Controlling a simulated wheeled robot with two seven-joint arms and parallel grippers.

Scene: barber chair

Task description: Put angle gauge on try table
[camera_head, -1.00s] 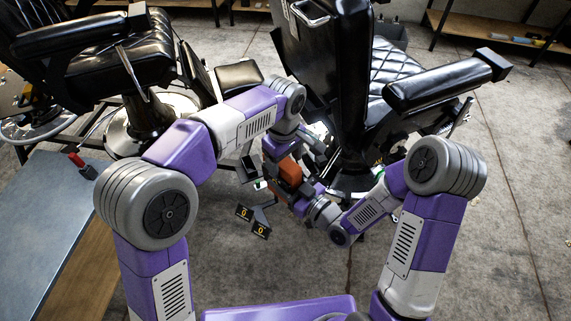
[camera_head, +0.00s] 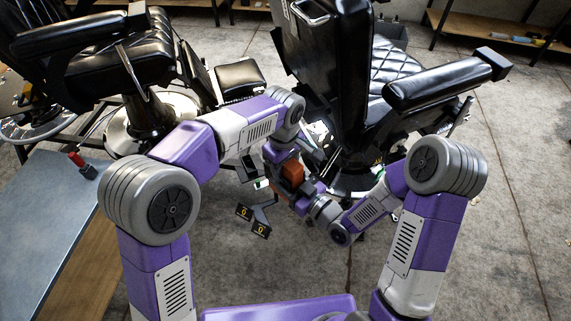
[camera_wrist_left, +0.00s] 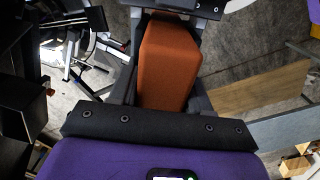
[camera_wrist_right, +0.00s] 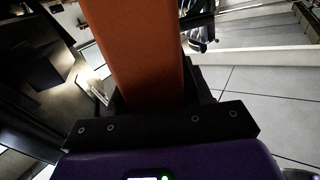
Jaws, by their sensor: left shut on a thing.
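An orange block (camera_head: 291,171), which I take to be the angle gauge, is up in the air where my two arms meet. My left gripper is shut on it; in the left wrist view the block (camera_wrist_left: 168,68) sits between the dark fingers. My right gripper is at the same block; its wrist view shows the block (camera_wrist_right: 137,45) reaching down between its fingers. Whether those fingers press on it cannot be told. A blue-grey table top (camera_head: 50,215) at the left, perhaps the try table, is apart from the block.
A red and black tool (camera_head: 82,165) lies on the table's far edge. Two black barber chairs (camera_head: 325,70) (camera_head: 120,75) stand ahead, one close behind my grippers. Wooden shelves (camera_head: 510,32) are at the back. The floor at right is clear.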

